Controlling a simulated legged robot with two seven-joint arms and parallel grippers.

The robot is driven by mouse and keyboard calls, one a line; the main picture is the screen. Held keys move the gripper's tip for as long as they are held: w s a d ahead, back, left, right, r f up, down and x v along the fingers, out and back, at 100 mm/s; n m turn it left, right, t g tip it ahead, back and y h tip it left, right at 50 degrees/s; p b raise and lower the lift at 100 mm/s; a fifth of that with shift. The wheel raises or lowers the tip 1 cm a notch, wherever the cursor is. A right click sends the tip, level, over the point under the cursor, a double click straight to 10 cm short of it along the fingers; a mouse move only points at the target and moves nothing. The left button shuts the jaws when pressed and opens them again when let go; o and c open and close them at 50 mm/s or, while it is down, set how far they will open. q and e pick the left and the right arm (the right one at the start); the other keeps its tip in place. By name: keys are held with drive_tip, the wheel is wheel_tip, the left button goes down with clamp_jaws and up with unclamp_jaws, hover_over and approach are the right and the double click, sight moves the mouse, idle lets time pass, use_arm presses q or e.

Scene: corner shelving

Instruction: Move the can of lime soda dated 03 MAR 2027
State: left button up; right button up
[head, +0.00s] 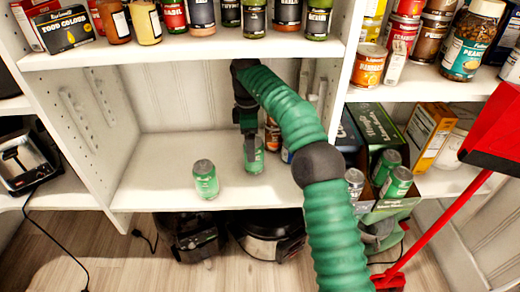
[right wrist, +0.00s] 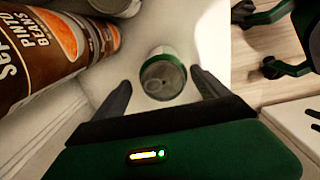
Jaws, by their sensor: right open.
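A green can with a silver top (head: 205,180) stands upright on the middle shelf, left of my right arm. A second green can (head: 255,158) stands further back on that shelf, partly behind my right gripper (head: 247,132). In the right wrist view this can (right wrist: 166,76) shows its silver top and a green and white side, ahead of and between the spread fingers of my right gripper (right wrist: 162,90). Gaps show on both sides of it. More green cans (head: 387,165) sit in an open carton at right. No date is readable. My left gripper is not in view.
The middle shelf (head: 150,180) is clear at left. Jars stand on the shelf above. A red-handled tool (head: 440,228) leans at right; dark appliances (head: 190,235) stand below.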

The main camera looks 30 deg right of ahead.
drive_tip(key=shift+s+r, duration=0.25)
drive_tip(key=shift+r, duration=0.05)
drive_tip(key=shift+s+a+r, duration=0.1)
drive_tip(key=shift+a+r, duration=0.05)
drive_tip(key=shift+r, duration=0.15)
drive_tip(key=shift+d+f, duration=0.3)
drive_tip(key=shift+f, duration=0.2)
wheel_tip(320, 180, down, 7)
drive_tip(key=b, duration=0.7)
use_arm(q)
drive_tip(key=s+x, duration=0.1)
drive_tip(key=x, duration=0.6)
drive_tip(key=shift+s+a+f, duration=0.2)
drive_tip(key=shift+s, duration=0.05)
use_arm(e)
drive_tip(key=shift+r, duration=0.1)
